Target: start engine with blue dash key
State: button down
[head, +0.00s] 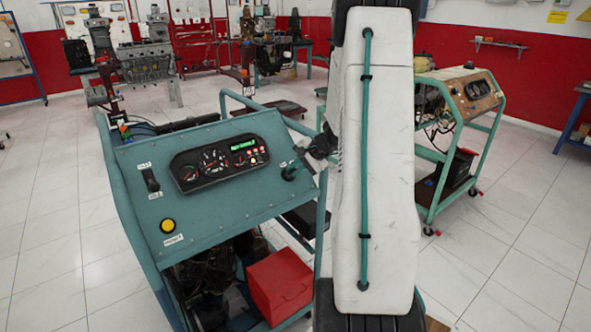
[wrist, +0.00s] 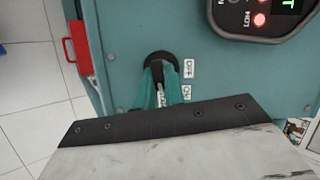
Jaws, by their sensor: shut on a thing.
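The blue dash panel (head: 210,150) fills the upper part of a wheeled engine trainer, and its blue-green face (wrist: 125,25) also fills much of the wrist view. A round black key switch (wrist: 158,57) sits on it beside white OFF and ON labels (wrist: 188,80). My gripper (wrist: 161,82) is shut with its green fingers around the key at this switch. A small silvery part (wrist: 160,98) shows between the fingers; the rest of the key is hidden. In the head view my gripper (head: 291,171) is at the panel's right edge, right of the gauge cluster.
The gauge cluster (head: 220,162) has a lit green display. A black lever (head: 150,180) and a yellow button (head: 168,226) are left of it. A red box (head: 280,286) sits low on the trainer. Another trainer (head: 468,95) stands at the right, with open floor around it.

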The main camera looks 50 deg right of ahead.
jog(key=c, duration=1.5)
grip_release()
jog(key=v, duration=0.8)
jog(key=shift+s+a+r+n+g+h, duration=0.35)
jog(key=shift+s+a+r+n+g, duration=1.55)
jog(key=shift+a, duration=4.85)
jog(key=shift+s+a+r+n+g+h, duration=0.4)
jog(key=shift+s+a+r+n, duration=1.9)
jog(key=shift+s+a+n, duration=3.3)
jog(key=shift+s+a+r+n+g+h, duration=0.35)
jog(key=shift+s+a+r+n+g, duration=1.4)
jog(key=shift+a, duration=6.2)
